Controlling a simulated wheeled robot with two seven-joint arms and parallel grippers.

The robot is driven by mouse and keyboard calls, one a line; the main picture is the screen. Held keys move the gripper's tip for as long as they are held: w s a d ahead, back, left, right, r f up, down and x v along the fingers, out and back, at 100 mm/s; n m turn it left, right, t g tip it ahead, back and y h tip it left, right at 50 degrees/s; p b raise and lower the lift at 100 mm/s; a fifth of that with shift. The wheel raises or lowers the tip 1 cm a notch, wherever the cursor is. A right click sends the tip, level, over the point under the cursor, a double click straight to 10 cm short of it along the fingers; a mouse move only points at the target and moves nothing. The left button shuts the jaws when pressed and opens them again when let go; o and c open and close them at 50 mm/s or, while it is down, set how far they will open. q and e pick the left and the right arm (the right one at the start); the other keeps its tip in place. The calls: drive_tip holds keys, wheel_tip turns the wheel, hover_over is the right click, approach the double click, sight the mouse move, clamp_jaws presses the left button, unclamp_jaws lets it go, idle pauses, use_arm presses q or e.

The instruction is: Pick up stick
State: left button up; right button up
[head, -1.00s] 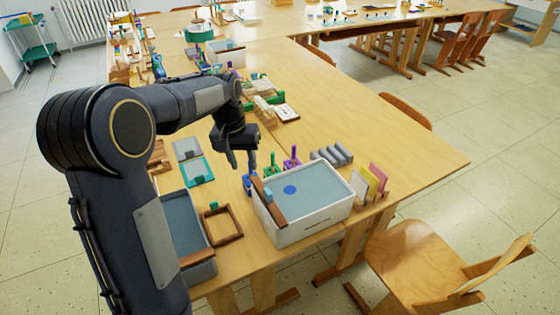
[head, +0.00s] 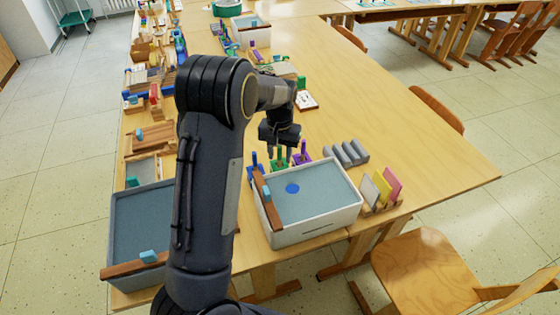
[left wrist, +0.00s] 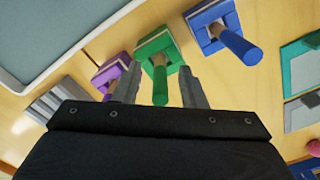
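Three small square blocks with upright round sticks stand in a row behind the white tray: blue (head: 254,163), green (head: 279,160) and purple (head: 302,155). In the left wrist view the green stick (left wrist: 159,82) lies between my fingers, with the blue stick (left wrist: 237,46) on the right and the purple block (left wrist: 108,74) on the left. My left gripper (head: 280,153) points down over the green stick. Its fingers (left wrist: 158,88) are apart, with gaps visible on both sides of that stick. The right gripper is not in view.
The white tray (head: 318,224) with a wooden bar (head: 269,203) is just in front of the sticks. Grey blocks (head: 346,153) and a rack of coloured cards (head: 381,190) stand to the right. Another tray (head: 113,235) is at the left. The table's right part is clear.

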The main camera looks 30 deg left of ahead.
use_arm(q)
drive_tip(key=shift+f, duration=0.3)
clamp_jaws()
drive_tip(key=shift+r, duration=0.15)
